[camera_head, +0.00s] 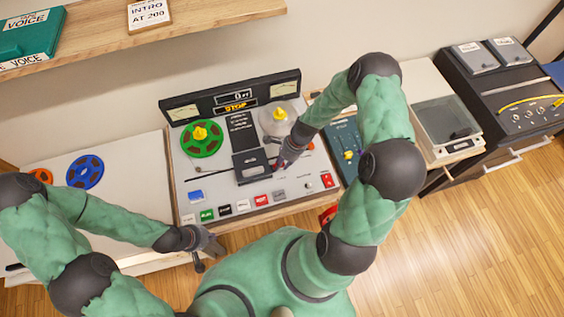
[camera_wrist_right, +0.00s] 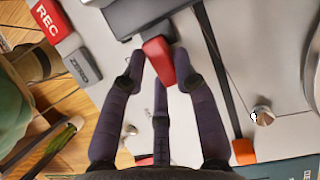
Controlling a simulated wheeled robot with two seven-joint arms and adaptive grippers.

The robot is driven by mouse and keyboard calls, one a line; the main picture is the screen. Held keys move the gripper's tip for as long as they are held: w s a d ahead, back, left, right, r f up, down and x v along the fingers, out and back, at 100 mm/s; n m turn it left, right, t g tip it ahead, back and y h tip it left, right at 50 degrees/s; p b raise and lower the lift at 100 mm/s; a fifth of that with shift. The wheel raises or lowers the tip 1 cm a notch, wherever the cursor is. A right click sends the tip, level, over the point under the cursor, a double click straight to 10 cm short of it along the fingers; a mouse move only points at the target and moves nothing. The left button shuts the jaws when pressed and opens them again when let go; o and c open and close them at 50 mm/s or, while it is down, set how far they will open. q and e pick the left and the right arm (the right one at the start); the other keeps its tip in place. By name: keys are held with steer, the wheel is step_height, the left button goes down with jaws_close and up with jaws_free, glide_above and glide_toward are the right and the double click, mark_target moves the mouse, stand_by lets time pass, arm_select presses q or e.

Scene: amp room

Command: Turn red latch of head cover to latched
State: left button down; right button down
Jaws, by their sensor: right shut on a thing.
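The dark head cover (camera_head: 251,165) sits at the middle of the tape machine (camera_head: 215,183), between the reels; its dark edge also shows at the top of the right wrist view (camera_wrist_right: 145,14). The red latch (camera_wrist_right: 158,61) juts from that edge. My right gripper (camera_head: 277,163) is at the cover's right side, and in the wrist view its dark fingers are around the latch, shut on it. The gripper mostly hides the latch in the head view. My left gripper (camera_head: 206,252) is at the machine's front left, away from the cover; its finger opening is unclear.
A green reel (camera_head: 201,140) and a clear reel (camera_head: 279,117) flank the cover. A row of coloured buttons (camera_head: 243,206) lines the front. In the wrist view, a black arm with an orange tip (camera_wrist_right: 244,151) and a metal knob (camera_wrist_right: 263,115) lie close to the gripper.

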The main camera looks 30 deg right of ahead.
steer(key=shift+m+t, duration=0.3)
steer(key=shift+m, duration=0.3)
steer(key=c, duration=0.9)
jaws_free()
steer(key=shift+c, duration=0.2)
steer(key=v, duration=1.2)
steer(key=shift+f, duration=0.1)
